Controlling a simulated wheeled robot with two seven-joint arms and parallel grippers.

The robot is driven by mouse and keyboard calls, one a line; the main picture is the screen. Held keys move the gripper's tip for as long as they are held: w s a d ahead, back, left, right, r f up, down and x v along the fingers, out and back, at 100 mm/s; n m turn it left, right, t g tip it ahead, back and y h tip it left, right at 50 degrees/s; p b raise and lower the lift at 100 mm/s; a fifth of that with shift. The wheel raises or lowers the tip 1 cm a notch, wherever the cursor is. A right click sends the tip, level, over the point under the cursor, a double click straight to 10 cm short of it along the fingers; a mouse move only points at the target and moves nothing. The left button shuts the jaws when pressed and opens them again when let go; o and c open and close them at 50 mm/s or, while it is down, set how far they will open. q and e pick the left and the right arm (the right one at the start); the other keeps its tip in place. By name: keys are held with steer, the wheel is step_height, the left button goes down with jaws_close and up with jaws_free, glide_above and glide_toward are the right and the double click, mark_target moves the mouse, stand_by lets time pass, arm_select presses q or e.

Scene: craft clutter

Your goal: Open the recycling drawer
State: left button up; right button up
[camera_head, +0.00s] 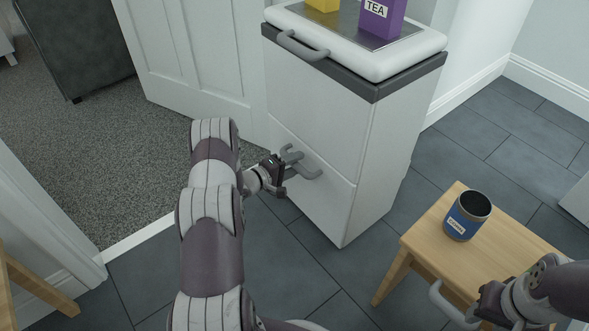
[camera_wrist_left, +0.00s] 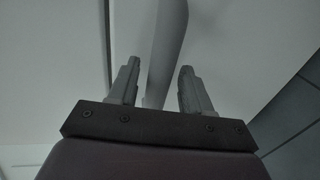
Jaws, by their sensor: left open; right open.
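A white cabinet (camera_head: 395,150) stands in the middle, with two front panels. Its lower drawer front (camera_head: 325,205) looks flush with the panel above and bears a grey bar handle (camera_head: 309,173). No recycling label is visible. My left gripper (camera_head: 291,167) is at this handle, fingers open. In the left wrist view, the pale handle bar (camera_wrist_left: 166,50) runs between the two spread fingers (camera_wrist_left: 157,82), with gaps on both sides. My right gripper (camera_head: 474,315) is at the lower right, beside a stool, partly cut off by the frame edge; its fingers are hard to make out.
Another grey handle (camera_head: 301,47) is at the cabinet's top front. A purple tea box (camera_head: 381,18) and a yellow item (camera_head: 323,4) stand on top. A wooden stool (camera_head: 510,241) holds a blue-labelled can (camera_head: 466,216). Tiled floor (camera_head: 290,270) before the cabinet is clear.

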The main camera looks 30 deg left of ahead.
arm_select(q)
steer(key=shift+w+d, duration=0.1)
steer(key=shift+w, duration=0.05)
jaws_close()
steer(key=f+p+v, duration=0.1)
steer(key=p+v, duration=0.2)
steer(key=v, duration=0.6)
steer(key=f+p+v, duration=0.2)
steer(key=v, duration=0.7)
steer(key=shift+s+a+f+p, duration=0.25)
steer(key=shift+s+p, duration=0.15)
steer(key=shift+s, duration=0.1)
jaws_free()
